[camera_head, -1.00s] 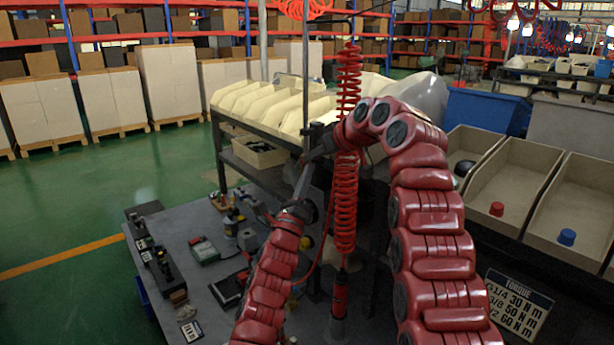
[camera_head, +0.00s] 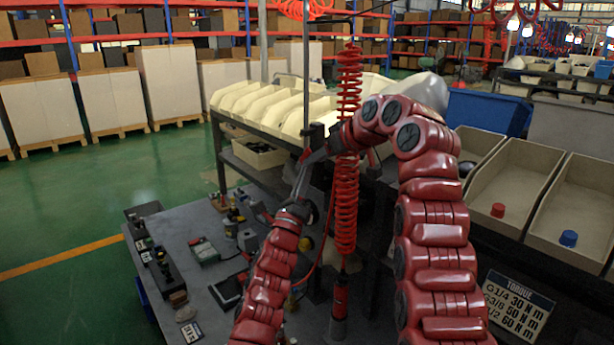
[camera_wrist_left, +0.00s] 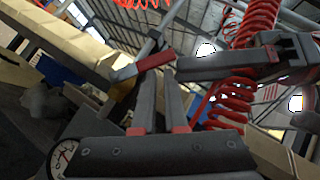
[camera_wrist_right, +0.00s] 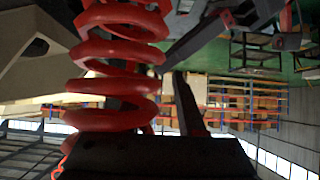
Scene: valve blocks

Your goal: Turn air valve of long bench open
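A lever with a red grip and a bare metal end (camera_wrist_left: 142,67) lies across the tips of my left gripper's fingers in the left wrist view; I take it as the air valve handle. In the head view it is too small and covered to make out. My left gripper (camera_head: 301,176) points up beside the bench post, and its two fingers (camera_wrist_left: 160,95) stand apart with a gap between them. My right gripper (camera_head: 314,154) reaches in from the right near the same spot, close to the lever in the left wrist view (camera_wrist_left: 225,66); its finger gap is unclear.
A red coiled hose (camera_head: 346,190) hangs right beside both grippers and fills the left of the right wrist view (camera_wrist_right: 115,75). A thin post (camera_head: 306,80) rises by cream bins (camera_head: 240,100). Below is a grey bench top (camera_head: 195,270) with tools. A gauge (camera_wrist_left: 62,156) shows in the left wrist view.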

